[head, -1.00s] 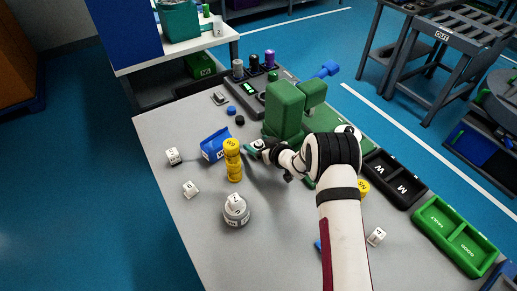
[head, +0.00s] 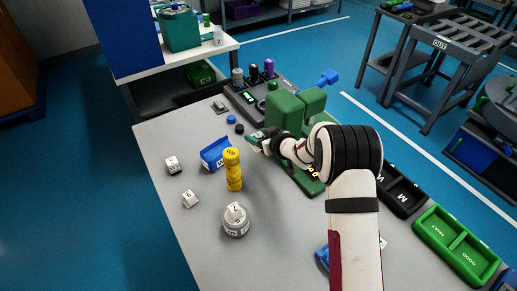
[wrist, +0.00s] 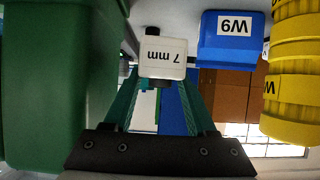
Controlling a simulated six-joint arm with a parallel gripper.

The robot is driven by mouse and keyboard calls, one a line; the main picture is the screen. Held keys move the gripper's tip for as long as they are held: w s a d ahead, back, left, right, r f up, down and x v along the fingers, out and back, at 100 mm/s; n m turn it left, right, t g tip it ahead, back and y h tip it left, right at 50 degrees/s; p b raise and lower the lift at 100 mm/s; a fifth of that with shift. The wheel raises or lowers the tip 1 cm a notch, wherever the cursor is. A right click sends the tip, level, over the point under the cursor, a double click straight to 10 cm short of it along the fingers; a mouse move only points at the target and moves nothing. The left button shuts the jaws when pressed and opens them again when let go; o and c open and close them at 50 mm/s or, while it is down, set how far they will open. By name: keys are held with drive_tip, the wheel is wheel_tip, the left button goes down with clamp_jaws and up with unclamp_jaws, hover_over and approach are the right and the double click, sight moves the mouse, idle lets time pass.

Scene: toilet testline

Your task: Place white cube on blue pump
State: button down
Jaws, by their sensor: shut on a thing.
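My gripper (wrist: 160,88) has green fingers, closed around a white cube (wrist: 162,58) printed "7 mm", with dark parts above and below it. In the head view my gripper (head: 255,141) hangs between the green machine and the blue body; the held cube cannot be made out there. The blue body (head: 212,155) with a white label, the likely blue pump, stands on the table left of my gripper. It also shows in the wrist view (wrist: 226,52), right of the held cube and apparently apart from it. Another blue thing (head: 322,256) is partly hidden by my arm.
A yellow stack (head: 233,170) stands close beside the blue body. The green machine (head: 285,108) is just behind my gripper. Loose white cubes (head: 172,165) (head: 190,199) and a grey round weight (head: 236,222) lie nearer. The table's (head: 205,255) front left is clear.

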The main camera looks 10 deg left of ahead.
sight(260, 135)
wheel_tip(260, 135, up, 21)
drive_tip(key=s+d+f+n+g+y, duration=0.1)
drive_tip(key=s+d, duration=0.4)
drive_tip(key=d, duration=0.7)
drive_tip(key=s+d+f+n+g, duration=0.1)
drive_tip(key=s+d, duration=0.4)
drive_tip(key=d, duration=0.8)
drive_tip(key=s+d+r+n+g+y, duration=0.1)
drive_tip(key=s+d, duration=0.4)
drive_tip(key=s, duration=0.8)
drive_tip(key=s+d+r+n+g+y, duration=0.1)
drive_tip(key=s+d, duration=0.5)
drive_tip(key=s, duration=0.6)
wheel_tip(260, 135, down, 11)
drive_tip(key=shift+n, duration=0.3)
drive_tip(key=x, duration=0.4)
drive_tip(key=w+d+x, duration=0.1)
drive_tip(key=x, duration=0.4)
drive_tip(key=w+f+x, duration=0.1)
drive_tip(key=x, duration=0.3)
drive_tip(key=shift+w+f, duration=0.1)
drive_tip(key=shift+w, duration=0.05)
wheel_tip(260, 135, down, 4)
drive_tip(key=shift+w+f, duration=0.1)
drive_tip(key=shift+f, duration=0.1)
